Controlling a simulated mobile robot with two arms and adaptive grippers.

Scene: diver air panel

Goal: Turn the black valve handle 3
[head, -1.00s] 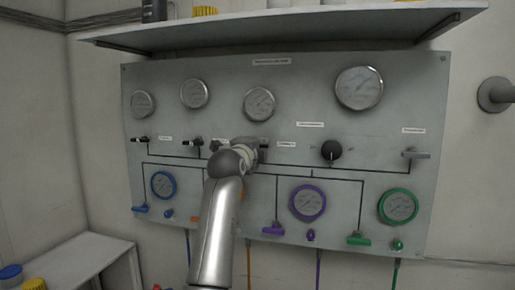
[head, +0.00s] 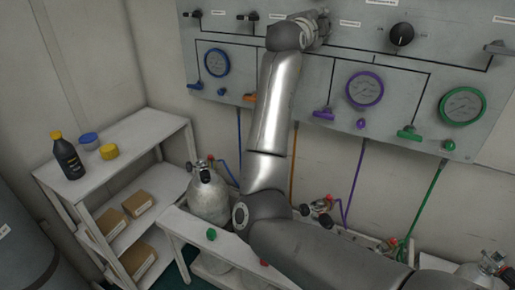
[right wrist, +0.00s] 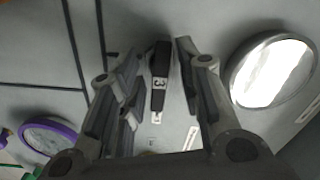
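The black valve handle marked 3 (right wrist: 160,75) stands between the two fingers of my right gripper (right wrist: 155,85) in the right wrist view. The fingers are open on both sides of the handle, with visible gaps, the right finger closer to it. In the head view my right gripper (head: 322,22) is at the panel, at the top edge of the picture, and handle 3 cannot be made out there. My left gripper is not in view.
The grey panel (head: 300,75) carries other black handles (head: 248,15), a black knob (head: 402,34), and a purple gauge (head: 365,89). A round gauge (right wrist: 270,70) is close to my right finger. Below are a gas cylinder (head: 208,195) and a white shelf (head: 130,140).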

